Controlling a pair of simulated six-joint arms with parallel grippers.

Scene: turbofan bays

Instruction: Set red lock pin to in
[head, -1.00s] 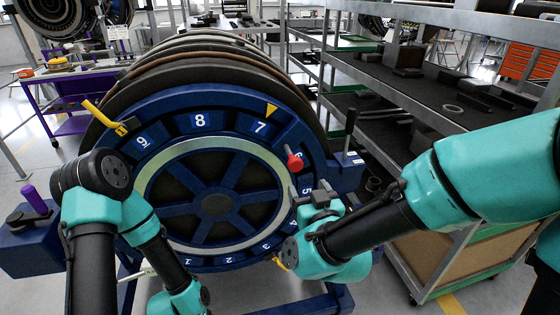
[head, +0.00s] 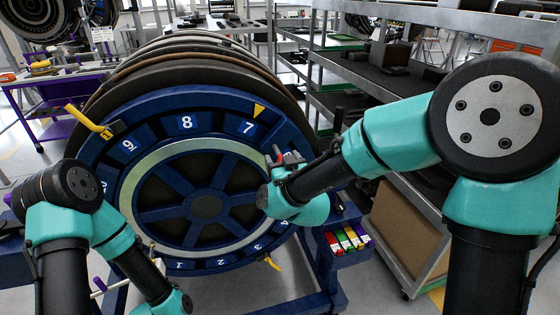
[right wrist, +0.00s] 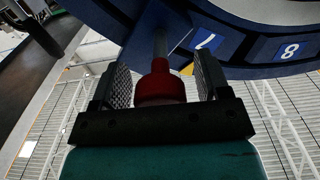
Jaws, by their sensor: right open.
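The red lock pin (head: 292,157) sits at the right side of the blue numbered ring, partly hidden by my right gripper (head: 279,157). In the right wrist view the red knob (right wrist: 160,85) lies between the two open fingers (right wrist: 162,76), with small gaps on both sides. A length of grey shaft (right wrist: 160,45) shows between the knob and the blue block. My left arm shows at the lower left, but its fingers are outside the picture.
The blue ring (head: 187,123) carries numbered plates and a yellow triangle (head: 259,110) above the 7. A yellow handle (head: 88,121) stands out at upper left. Coloured tabs (head: 347,239) sit at lower right. Grey shelving (head: 375,78) stands behind my right arm.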

